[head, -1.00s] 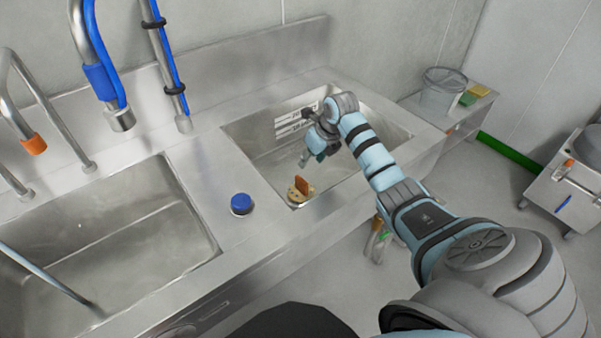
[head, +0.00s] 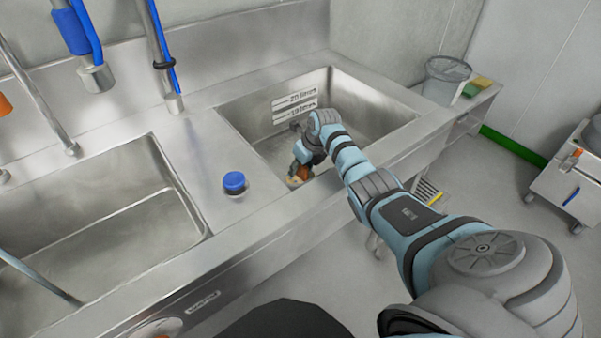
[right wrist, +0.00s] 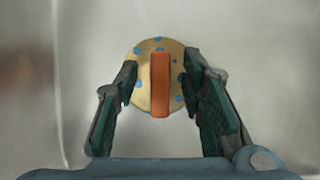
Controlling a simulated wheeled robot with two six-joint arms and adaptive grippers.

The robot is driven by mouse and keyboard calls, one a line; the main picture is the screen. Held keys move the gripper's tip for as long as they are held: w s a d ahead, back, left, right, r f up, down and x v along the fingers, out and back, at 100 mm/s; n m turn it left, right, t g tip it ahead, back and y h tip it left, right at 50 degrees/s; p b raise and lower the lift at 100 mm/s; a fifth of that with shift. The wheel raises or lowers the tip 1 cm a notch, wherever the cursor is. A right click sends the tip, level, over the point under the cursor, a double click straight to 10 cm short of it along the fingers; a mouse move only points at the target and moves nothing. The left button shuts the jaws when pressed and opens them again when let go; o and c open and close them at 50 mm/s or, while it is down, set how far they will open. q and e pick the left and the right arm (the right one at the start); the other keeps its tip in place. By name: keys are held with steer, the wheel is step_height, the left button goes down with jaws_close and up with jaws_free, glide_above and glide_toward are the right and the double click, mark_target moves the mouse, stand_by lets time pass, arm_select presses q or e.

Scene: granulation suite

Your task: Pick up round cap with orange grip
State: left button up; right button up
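The round cap (right wrist: 148,98) is tan with blue dots and has an upright orange grip (right wrist: 160,85) across its middle. In the head view the cap (head: 293,182) sits in the right sink basin near its front left corner, partly hidden by my right gripper (head: 301,168). In the right wrist view my right gripper (right wrist: 161,75) is open. Its two fingers stand to the left and right of the orange grip, with a gap on each side, and their tips overlap the edges of the cap in the picture. My left gripper is not in view.
The right basin (head: 385,118) has steel walls around the cap. A blue round knob (head: 235,182) stands on the counter between the basins. The left basin (head: 110,225) has a rod in it. A clear bucket (head: 444,80) and sponges (head: 476,87) stand at the right end.

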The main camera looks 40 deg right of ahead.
steer(key=shift+s+r, duration=0.1)
steer(key=shift+r, duration=0.05)
jaws_close()
